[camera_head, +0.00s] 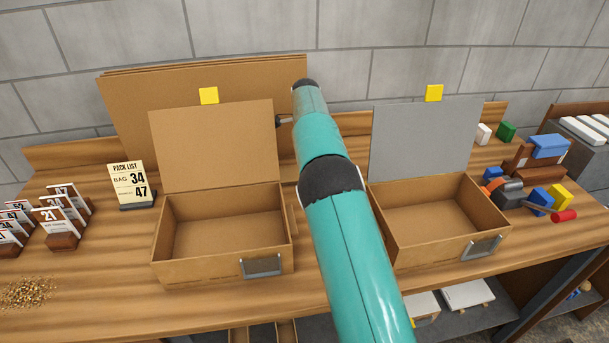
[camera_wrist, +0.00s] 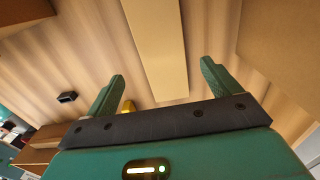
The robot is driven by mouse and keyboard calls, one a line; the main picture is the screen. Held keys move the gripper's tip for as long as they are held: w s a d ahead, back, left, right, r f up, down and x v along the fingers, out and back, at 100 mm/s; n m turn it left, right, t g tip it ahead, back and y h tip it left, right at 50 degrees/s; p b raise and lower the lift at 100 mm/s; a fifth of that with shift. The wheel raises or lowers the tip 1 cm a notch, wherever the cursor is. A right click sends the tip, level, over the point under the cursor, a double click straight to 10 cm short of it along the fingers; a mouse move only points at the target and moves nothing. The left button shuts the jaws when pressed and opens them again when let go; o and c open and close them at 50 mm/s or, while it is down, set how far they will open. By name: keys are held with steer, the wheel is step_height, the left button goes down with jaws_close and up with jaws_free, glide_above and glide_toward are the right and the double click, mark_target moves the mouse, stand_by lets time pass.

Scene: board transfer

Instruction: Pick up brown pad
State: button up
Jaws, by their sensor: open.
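A flat brown panel (camera_head: 214,146) stands upright at the back of the left open box (camera_head: 222,265), with a yellow tag above it. Larger brown sheets (camera_head: 130,112) lean against the wall behind it. I cannot tell for sure which of these is the brown pad. My gripper (camera_wrist: 160,88) is open and empty in the wrist view, its two green fingers wide apart. A long tan strip (camera_wrist: 158,48) shows beyond and between the fingers, with no visible contact. In the head view my arm hides most of the gripper, near the panel's right side.
A right open box (camera_head: 440,248) stands with a grey panel (camera_head: 424,138) at its back. A pack list card (camera_head: 128,184) and several numbered cards are at left. Coloured blocks and a red-handled tool (camera_head: 562,216) lie at right. A small pile of grains (camera_head: 27,293) lies front left.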

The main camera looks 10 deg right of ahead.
steer(key=shift+w+a+f, duration=0.1)
steer(key=shift+w+f, duration=0.05)
steer(key=shift+f, duration=1.2)
steer(key=shift+w+f, duration=0.1)
steer(key=shift+f, duration=1.25)
steer(key=c, duration=1.1)
steer(key=shift+o, duration=0.2)
